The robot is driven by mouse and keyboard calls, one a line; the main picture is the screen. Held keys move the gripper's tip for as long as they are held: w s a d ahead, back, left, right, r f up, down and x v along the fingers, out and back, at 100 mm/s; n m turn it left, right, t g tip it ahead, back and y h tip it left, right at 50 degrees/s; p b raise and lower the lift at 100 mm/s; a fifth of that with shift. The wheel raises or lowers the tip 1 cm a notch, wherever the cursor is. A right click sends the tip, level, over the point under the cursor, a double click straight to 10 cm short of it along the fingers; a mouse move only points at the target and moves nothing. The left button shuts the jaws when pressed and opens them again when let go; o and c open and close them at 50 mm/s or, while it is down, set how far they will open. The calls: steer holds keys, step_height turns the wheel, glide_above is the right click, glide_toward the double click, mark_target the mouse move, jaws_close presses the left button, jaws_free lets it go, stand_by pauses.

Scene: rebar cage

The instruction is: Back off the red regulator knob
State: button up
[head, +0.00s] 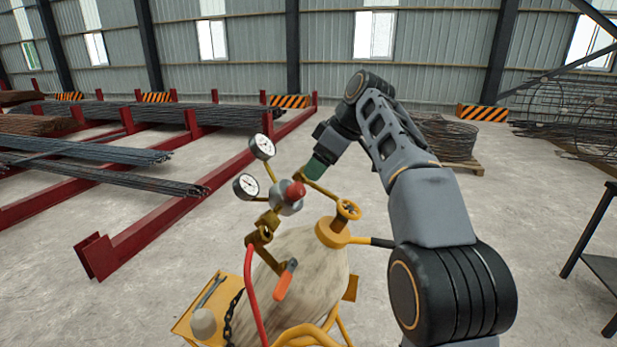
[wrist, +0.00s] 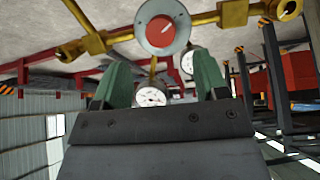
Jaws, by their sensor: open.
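The red regulator knob (head: 296,189) sits on the front of a round grey regulator body (head: 284,198), between brass fittings on top of the gas cylinder (head: 305,262). In the wrist view the knob (wrist: 161,31) faces me, beyond the fingertips and a little above the middle of the gap. My gripper (head: 312,172) is close to the knob, at its upper right in the head view. In the wrist view its two green fingers (wrist: 160,88) stand apart with nothing between them touching. Two pressure gauges (head: 262,146) (head: 246,186) stand left of the knob.
A red hose (head: 250,290) and an orange-handled lever (head: 286,280) hang below. A yellow cart (head: 195,318) holds a wrench. Red racks with rebar (head: 110,175) stand left. The floor between is clear.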

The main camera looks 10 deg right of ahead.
steer(key=p+v, duration=0.1)
steer(key=v, duration=0.5)
steer(key=shift+p, duration=0.3)
steer(key=s+d+f+m+t+h, duration=0.1)
steer(key=s+d+f+m+h, duration=0.1)
steer(key=s+f+m, duration=0.4)
steer(key=s+d+f+m+h, duration=0.2)
steer(key=s+f+m, duration=0.4)
steer(key=s+f, duration=1)
step_height(320, 180, down, 5)
steer(key=shift+d+r+m+t+h, duration=0.2)
steer(key=shift+m+t+h, duration=0.15)
steer(key=shift+h, duration=0.55)
